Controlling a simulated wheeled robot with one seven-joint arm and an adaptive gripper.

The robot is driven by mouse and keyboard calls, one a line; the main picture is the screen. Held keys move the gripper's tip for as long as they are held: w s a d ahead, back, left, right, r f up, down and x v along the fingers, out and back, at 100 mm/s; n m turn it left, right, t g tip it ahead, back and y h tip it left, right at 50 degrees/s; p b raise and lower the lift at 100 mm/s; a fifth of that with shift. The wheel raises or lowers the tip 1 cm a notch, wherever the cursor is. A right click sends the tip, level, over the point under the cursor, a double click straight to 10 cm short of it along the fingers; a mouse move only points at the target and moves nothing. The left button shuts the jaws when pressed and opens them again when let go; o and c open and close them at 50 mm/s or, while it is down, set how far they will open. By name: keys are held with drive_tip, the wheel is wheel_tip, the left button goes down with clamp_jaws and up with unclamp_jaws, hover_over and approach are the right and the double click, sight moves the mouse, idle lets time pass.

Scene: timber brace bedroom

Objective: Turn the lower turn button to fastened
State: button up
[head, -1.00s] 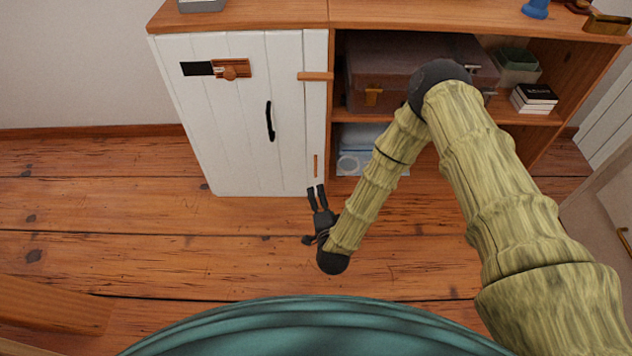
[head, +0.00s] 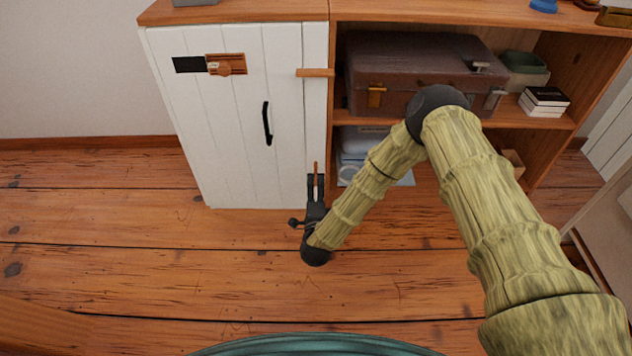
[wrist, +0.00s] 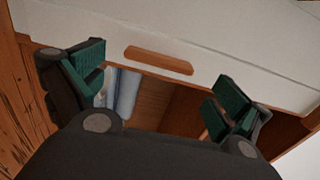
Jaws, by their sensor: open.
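The lower turn button (head: 316,168) is a slim wooden bar low on the white post right of the cabinet door (head: 233,110). It stands upright along the post, not across the door edge. In the wrist view the lower turn button (wrist: 158,61) lies between and just beyond the fingertips. My gripper (head: 315,182) is open, with a finger on each side of the bar; it also shows in the wrist view (wrist: 157,82). Contact cannot be told. The upper turn button (head: 315,72) lies level, across the door edge.
The closed door has a black handle (head: 267,123) and a wooden latch (head: 226,64) with a dark plate. Right of the post, open shelves hold a brown suitcase (head: 410,66) and books (head: 544,101). Wooden floor (head: 130,270) is clear in front of the cabinet.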

sight(316, 177)
drive_tip(key=shift+w+b, duration=0.75)
drive_tip(key=shift+w, duration=1.65)
drive_tip(key=c, duration=0.8)
